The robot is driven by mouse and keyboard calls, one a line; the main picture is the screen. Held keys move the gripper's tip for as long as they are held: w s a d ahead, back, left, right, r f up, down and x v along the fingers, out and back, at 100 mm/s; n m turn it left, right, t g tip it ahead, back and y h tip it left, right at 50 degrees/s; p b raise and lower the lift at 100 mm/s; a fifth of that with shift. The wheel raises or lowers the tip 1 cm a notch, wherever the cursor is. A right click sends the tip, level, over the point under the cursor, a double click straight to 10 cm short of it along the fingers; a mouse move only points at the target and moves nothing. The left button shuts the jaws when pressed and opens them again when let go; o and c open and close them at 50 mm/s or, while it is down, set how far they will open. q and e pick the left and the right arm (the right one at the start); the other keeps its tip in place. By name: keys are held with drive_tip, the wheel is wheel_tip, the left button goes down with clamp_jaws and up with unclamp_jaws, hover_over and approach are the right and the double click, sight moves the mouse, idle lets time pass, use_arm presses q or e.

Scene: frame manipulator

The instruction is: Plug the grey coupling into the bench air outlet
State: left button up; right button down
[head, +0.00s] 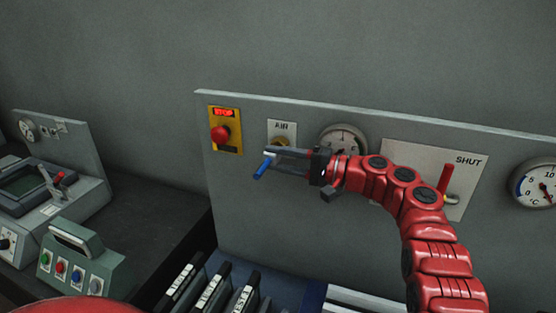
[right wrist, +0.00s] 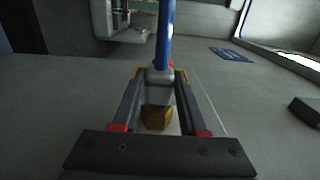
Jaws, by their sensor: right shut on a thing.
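My right gripper (head: 272,157) is shut on the grey coupling (head: 271,155) in front of the panel, at the air outlet. In the right wrist view, the coupling (right wrist: 160,76) sits between the two fingers of the gripper (right wrist: 160,80). A blue hose (head: 262,169) runs from it, down-left in the head view. A brass piece (right wrist: 157,117) shows just below the coupling in the wrist view. I cannot tell whether the coupling is seated. My left gripper is out of view.
The grey panel (head: 232,185) carries a red stop button (head: 220,134), a gauge (head: 343,137) behind my right arm, a SHUT plate with a red lever (head: 446,178), and a second gauge (head: 538,187). Black binders (head: 212,288) stand below. Devices (head: 88,262) fill the left bench.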

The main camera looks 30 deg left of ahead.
drive_tip(key=shift+b, duration=0.45)
idle(0.6)
drive_tip(key=shift+c, duration=1.8)
unclamp_jaws()
